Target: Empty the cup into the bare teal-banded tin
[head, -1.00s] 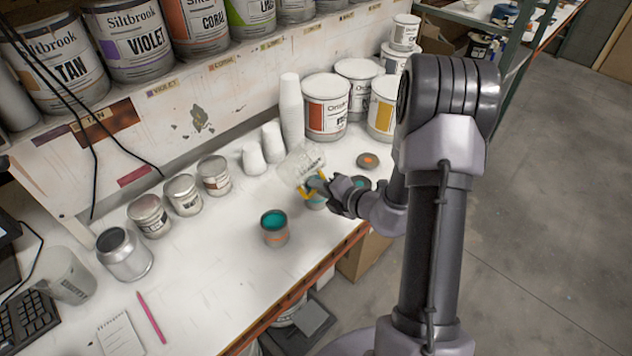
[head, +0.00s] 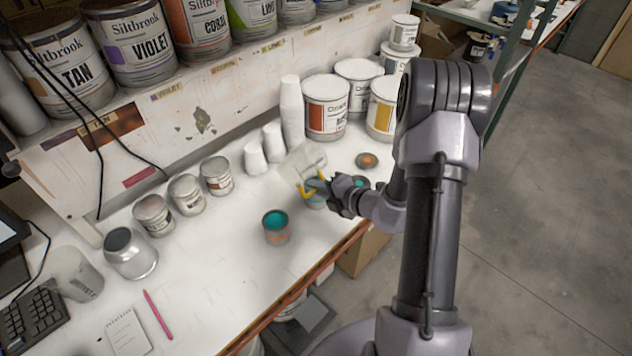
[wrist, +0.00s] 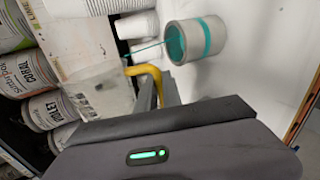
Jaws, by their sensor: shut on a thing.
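My gripper (head: 311,188) has yellow fingers shut on a clear plastic cup (head: 304,161). The cup is tipped well over above the bench, and it also shows in the wrist view (wrist: 100,92). A thin teal stream (wrist: 147,48) runs from the cup to the mouth of a grey tin with a teal band (wrist: 206,38). The inside of that tin's mouth looks teal. In the head view this tin (head: 316,199) is partly hidden behind my gripper and the cup. How much liquid is left in the cup is unclear.
An open tin with teal paint and an orange mark (head: 276,228) stands to the left. Two lids (head: 367,160) lie behind my gripper. Stacked white cups (head: 292,112) and large tubs (head: 326,108) stand at the back. The front middle of the bench is clear.

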